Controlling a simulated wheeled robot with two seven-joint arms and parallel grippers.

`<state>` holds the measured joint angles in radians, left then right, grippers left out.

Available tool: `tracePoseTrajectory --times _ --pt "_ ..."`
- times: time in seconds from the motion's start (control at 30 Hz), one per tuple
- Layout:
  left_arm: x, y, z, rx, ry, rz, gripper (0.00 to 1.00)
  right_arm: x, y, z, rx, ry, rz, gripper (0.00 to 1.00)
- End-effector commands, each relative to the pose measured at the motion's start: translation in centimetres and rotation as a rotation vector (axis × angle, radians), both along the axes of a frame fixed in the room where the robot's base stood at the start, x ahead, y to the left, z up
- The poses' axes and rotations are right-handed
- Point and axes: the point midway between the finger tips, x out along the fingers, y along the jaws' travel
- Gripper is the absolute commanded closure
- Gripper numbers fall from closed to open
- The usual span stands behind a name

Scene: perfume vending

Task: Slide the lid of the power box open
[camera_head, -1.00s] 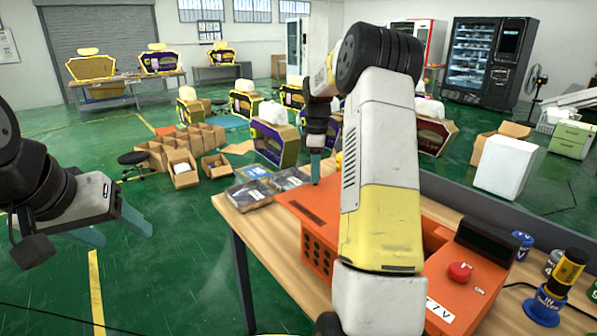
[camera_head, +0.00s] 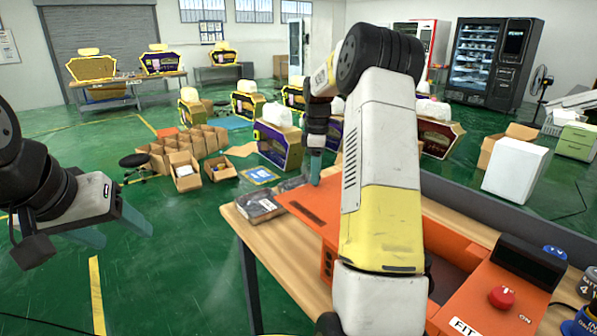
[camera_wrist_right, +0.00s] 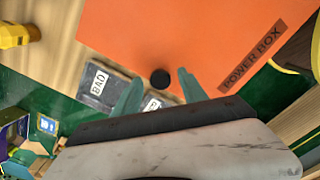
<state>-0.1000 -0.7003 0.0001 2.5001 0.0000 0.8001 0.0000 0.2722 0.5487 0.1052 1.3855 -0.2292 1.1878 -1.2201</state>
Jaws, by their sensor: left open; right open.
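The orange power box (camera_head: 475,300) sits on the wooden table, with a red button (camera_head: 501,297) on its right part. Its flat orange lid (camera_head: 310,208) sticks out past the box's left side, and an opening shows right of my arm. In the right wrist view the lid (camera_wrist_right: 185,40) bears a POWER BOX label and a black round knob (camera_wrist_right: 160,78). My right gripper (camera_wrist_right: 160,92) is open, a finger on each side of the knob; contact cannot be told. My left gripper (camera_head: 118,230) is open and empty, left of the table. My right arm hides the box's middle.
Flat dark packs, one marked BAD (camera_wrist_right: 95,82), lie by the table's left edge beside the lid. Labelled cylinders (camera_head: 580,322) stand at the right. A low grey panel (camera_head: 500,220) runs along the table's back.

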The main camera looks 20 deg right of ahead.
Motion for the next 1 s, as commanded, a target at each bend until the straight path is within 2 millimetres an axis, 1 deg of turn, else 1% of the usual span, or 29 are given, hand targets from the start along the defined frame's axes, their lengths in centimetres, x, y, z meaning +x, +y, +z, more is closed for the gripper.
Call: tracePoseTrajectory --times 0.17,0.27,0.37,0.6,0.7,0.83,1.0 --pt "0.0 0.0 0.0 0.0 0.0 0.0 0.39 0.0 0.0 0.0 0.0 0.001 0.0 0.5" --pt "0.0 0.0 0.0 0.0 0.0 0.0 0.39 0.0 0.0 0.6 0.0 0.0 0.0 0.5" --pt "0.0 0.0 0.0 0.0 0.0 0.0 0.39 0.1 0.0 2.0 0.0 -0.002 0.0 0.5" --pt "0.0 0.0 0.0 0.0 0.0 0.0 0.39 0.1 0.0 6.0 -0.001 -0.002 0.001 0.5" --pt "0.0 0.0 0.0 0.0 0.0 0.0 0.39 0.1 0.0 7.1 0.0 0.0 0.001 0.5" --pt "0.0 0.0 0.0 0.0 0.0 0.0 0.39 0.1 0.0 7.8 0.0 0.0 0.001 0.5" --pt "0.0 0.0 0.0 0.0 0.0 0.0 0.39 0.0 0.0 7.8 0.0 0.001 0.001 0.5"
